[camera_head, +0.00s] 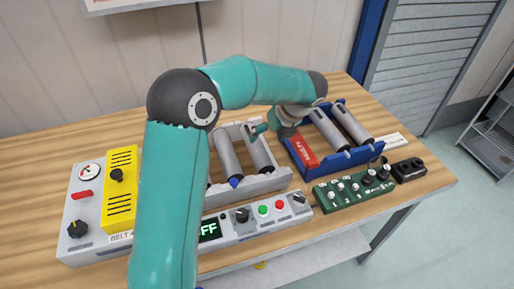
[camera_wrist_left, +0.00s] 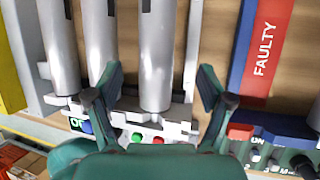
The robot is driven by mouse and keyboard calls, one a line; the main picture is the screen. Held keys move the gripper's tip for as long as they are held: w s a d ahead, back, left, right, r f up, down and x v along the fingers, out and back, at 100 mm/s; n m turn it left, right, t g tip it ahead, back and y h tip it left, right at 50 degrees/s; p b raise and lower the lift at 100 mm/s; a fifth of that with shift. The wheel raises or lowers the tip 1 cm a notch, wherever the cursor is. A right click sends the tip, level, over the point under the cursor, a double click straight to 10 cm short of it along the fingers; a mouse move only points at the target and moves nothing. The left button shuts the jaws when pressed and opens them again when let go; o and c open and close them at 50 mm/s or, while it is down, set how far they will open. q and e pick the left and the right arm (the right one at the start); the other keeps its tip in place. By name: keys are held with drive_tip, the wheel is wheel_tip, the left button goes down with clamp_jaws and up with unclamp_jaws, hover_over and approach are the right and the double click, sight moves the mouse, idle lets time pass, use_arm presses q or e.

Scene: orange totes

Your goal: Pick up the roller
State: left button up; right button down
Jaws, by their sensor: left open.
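Several grey cylindrical rollers lie in racks on the table. Two show clearly in the grey rack (camera_head: 268,184): one on the left (camera_head: 228,155) and one on the right (camera_head: 260,150). In the left wrist view three rollers lie side by side in this rack. My left gripper (camera_head: 268,127) is open and empty above the rack's right part. In the left wrist view its fingers (camera_wrist_left: 158,92) stand on either side of the rightmost roller (camera_wrist_left: 157,55), apart from it. My left arm hides part of the grey rack in the head view. My right gripper is not in view.
A blue rack (camera_head: 342,159) with a red FAULTY label (camera_head: 303,151) and two rollers stands right of the grey rack. A control panel (camera_head: 250,230), a yellow box (camera_head: 120,180) and a green button board (camera_head: 352,190) line the front. A wall stands close behind.

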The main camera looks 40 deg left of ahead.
sight(259, 145)
use_arm(q)
drive_tip(key=shift+p+x, duration=0.55)
drive_tip(key=shift+x, duration=3)
drive_tip(key=shift+s, duration=0.2)
drive_tip(key=shift+r, duration=0.1)
clamp_jaws()
